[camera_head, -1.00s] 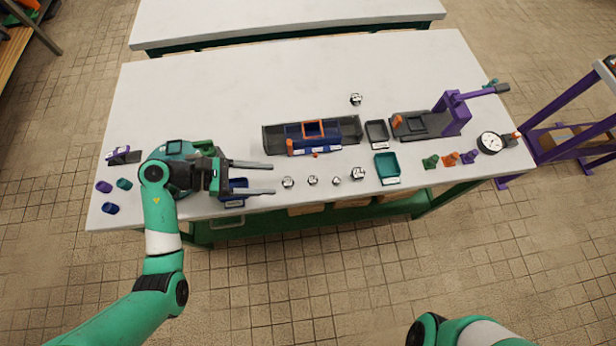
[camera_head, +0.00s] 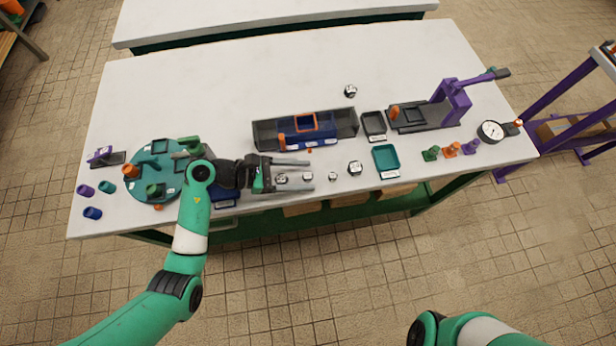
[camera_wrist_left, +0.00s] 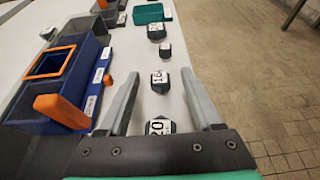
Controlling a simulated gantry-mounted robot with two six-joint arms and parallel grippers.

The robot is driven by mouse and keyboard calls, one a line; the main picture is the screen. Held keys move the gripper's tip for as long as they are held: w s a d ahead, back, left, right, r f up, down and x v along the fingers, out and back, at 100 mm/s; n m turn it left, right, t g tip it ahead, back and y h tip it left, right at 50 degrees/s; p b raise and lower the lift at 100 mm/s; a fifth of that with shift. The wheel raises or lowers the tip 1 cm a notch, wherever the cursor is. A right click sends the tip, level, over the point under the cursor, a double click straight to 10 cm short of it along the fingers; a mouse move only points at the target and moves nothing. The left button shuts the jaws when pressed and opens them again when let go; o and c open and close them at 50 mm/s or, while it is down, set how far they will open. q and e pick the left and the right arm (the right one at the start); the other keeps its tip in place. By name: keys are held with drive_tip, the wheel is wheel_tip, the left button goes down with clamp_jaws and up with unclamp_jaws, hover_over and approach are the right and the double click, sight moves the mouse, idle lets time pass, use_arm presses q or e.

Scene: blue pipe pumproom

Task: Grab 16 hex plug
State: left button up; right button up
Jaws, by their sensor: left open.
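The 16 hex plug (camera_wrist_left: 160,81) is a small dark metal plug with a white top marked 16. It stands on the white table between the tips of my left gripper (camera_wrist_left: 160,75), apart from both fingers. In the head view the plug (camera_head: 306,177) shows near the ends of the fingers. My left gripper (camera_head: 310,174) is open and holds nothing. A plug marked 20 (camera_wrist_left: 160,126) stands deeper between the fingers, nearer the palm. My right gripper is out of view.
Smaller and larger plugs (camera_head: 333,176) (camera_head: 355,168) stand further right in the row. A blue bin with an orange frame (camera_head: 306,122) lies behind the fingers. A teal tray (camera_head: 386,162), a purple press (camera_head: 455,102) and a gauge (camera_head: 491,131) are to the right. The back table is clear.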

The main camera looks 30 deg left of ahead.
use_arm(q)
drive_tip(key=shift+c, duration=0.3)
clamp_jaws()
idle(0.3)
drive_tip(key=shift+r+p, duration=0.4)
drive_tip(key=shift+r, duration=0.25)
wheel_tip(320, 180, up, 3)
drive_tip(key=shift+s+a+p, duration=0.1)
drive_tip(key=shift+a+p, duration=0.05)
drive_tip(key=shift+p, duration=0.7)
drive_tip(key=s+r+p, duration=0.1)
drive_tip(key=a+r, duration=0.1)
drive_tip(key=r, duration=0.1)
drive_tip(key=s+a+r+p, duration=0.1)
drive_tip(key=shift+s+a+r+p, duration=0.25)
drive_tip(key=shift+s+p, duration=0.05)
drive_tip(key=s+d+p+v, duration=0.1)
drive_tip(key=p+v, duration=0.1)
drive_tip(key=v, duration=0.8)
drive_tip(key=shift+s+r, duration=0.25)
drive_tip(key=shift+s, duration=0.15)
